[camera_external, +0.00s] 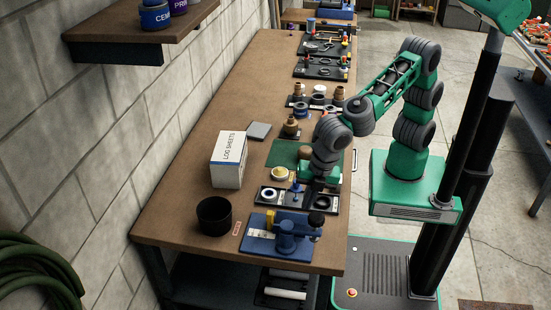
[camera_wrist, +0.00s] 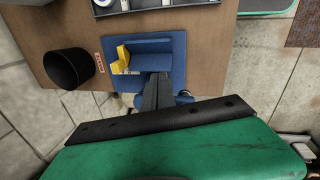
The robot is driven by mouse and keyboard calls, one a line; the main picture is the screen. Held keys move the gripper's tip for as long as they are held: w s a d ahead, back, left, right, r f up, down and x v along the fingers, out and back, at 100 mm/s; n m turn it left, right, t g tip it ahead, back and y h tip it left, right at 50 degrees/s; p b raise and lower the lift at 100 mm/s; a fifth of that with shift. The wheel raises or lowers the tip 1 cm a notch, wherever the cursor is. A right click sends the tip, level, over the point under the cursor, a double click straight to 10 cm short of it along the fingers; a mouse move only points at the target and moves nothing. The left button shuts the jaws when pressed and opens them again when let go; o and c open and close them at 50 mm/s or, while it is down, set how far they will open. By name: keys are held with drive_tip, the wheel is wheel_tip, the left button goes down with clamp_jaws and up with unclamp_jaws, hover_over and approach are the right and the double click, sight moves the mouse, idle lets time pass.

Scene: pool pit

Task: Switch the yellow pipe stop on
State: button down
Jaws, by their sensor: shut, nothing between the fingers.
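The yellow pipe stop (camera_wrist: 122,60) shows in the wrist view as a small yellow piece on a blue fixture (camera_wrist: 165,42), at the fixture's left side. Whether it is on or off I cannot tell. In the external view my gripper (camera_external: 317,200) points down near the fixture's right side; contact is unclear.
A black cup (camera_external: 214,216) and a white log sheets box (camera_external: 229,160) stand left of the fixture. A black tray of small parts (camera_external: 270,196) lies just behind it. Several more fittings line the bench (camera_external: 190,200). The bench's front edge is close.

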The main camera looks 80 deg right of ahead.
sight(271, 217)
drive_tip(key=r+n, duration=0.1)
drive_tip(key=n, duration=0.4)
drive_tip(key=w+r+n, duration=0.1)
drive_tip(key=n, duration=0.4)
drive_tip(key=r+n, duration=0.1)
drive_tip(key=n, duration=0.5)
drive_tip(key=shift+w+r, duration=0.35)
drive_tip(key=shift+w, duration=0.05)
drive_tip(key=shift+f, duration=0.1)
drive_tip(key=x, duration=0.9)
drive_tip(key=shift+w, duration=0.15)
drive_tip(key=w, duration=0.1)
drive_tip(key=w+p, duration=0.1)
drive_tip(key=w, duration=0.1)
drive_tip(key=shift+w+f, duration=0.3)
drive_tip(key=shift+f, duration=0.05)
drive_tip(key=shift+w, duration=0.35)
